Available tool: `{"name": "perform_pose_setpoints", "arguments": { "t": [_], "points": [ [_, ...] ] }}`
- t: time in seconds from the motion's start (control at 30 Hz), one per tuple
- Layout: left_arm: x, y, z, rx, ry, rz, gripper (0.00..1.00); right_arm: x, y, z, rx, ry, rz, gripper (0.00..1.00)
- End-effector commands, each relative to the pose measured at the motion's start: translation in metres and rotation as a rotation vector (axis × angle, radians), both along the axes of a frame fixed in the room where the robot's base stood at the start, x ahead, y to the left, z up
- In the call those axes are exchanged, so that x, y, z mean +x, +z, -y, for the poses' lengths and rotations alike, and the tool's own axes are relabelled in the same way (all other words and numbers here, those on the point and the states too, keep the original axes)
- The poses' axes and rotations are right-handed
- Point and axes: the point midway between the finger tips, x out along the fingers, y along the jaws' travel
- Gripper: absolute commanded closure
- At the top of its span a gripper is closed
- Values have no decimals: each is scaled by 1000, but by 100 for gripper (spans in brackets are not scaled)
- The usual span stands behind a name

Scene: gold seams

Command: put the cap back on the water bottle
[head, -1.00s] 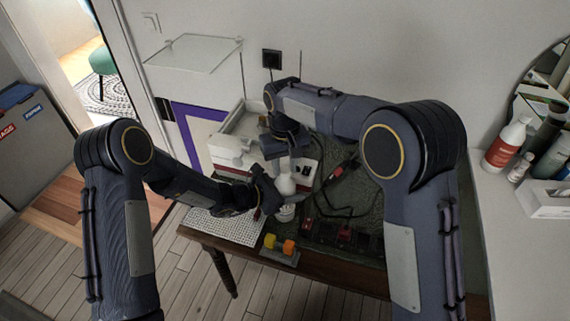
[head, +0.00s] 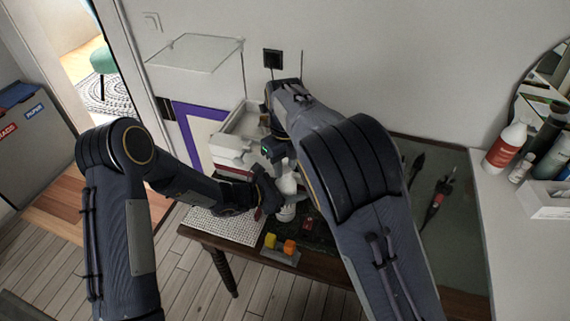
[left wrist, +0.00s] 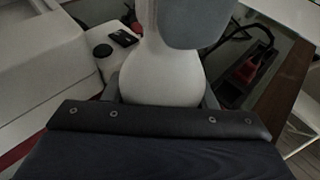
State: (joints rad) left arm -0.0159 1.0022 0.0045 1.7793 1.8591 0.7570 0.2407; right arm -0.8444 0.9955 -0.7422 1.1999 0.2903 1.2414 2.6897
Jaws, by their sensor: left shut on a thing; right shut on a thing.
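The white water bottle (head: 288,185) stands upright near the front of the table; its rounded white body (left wrist: 160,75) fills the middle of the left wrist view. My left gripper (head: 270,196) is shut around the bottle from the left. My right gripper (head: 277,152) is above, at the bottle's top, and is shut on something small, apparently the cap. The cap itself is hidden by the right fingers. A grey-blue part of the right gripper (left wrist: 197,22) covers part of the bottle's neck in the left wrist view. I cannot tell whether the cap touches the neck.
A white machine (head: 232,150) stands behind the left gripper. A white perforated mat (head: 222,226) lies at the table's left front. A holder with yellow and orange blocks (head: 280,243) sits at the front edge.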

Motion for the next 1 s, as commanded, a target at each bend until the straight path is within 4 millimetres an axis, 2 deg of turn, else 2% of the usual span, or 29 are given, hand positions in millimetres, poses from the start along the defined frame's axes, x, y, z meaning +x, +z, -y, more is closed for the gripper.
{"name": "perform_pose_setpoints", "arguments": {
  "t": [0.1, 0.2, 0.53, 0.57, 0.7, 1.0],
  "points": [
    [-1, 0, 0, 0, -2, 0, 100, 1, -1, 0, -6, -248, 3, 90],
    [-1, 0, 0, 0, -1, 1, 100, 1, 0, 1, -3, -376, 3, 90],
    [-1, 0, 0, 0, -1, 1, 100, 1, 0, 1, 1, -420, 3, 90],
    [-1, 0, 0, 0, -1, 1, 100, 1, 0, 1, 1, -419, 3, 69],
    [0, 0, 0, 0, -1, 0, 100, 1, 0, 1, 0, -418, 2, 50],
    [0, 0, 0, 0, -1, 0, 100, 1, 1, 1, 0, -417, 2, 48]
  ]
}}
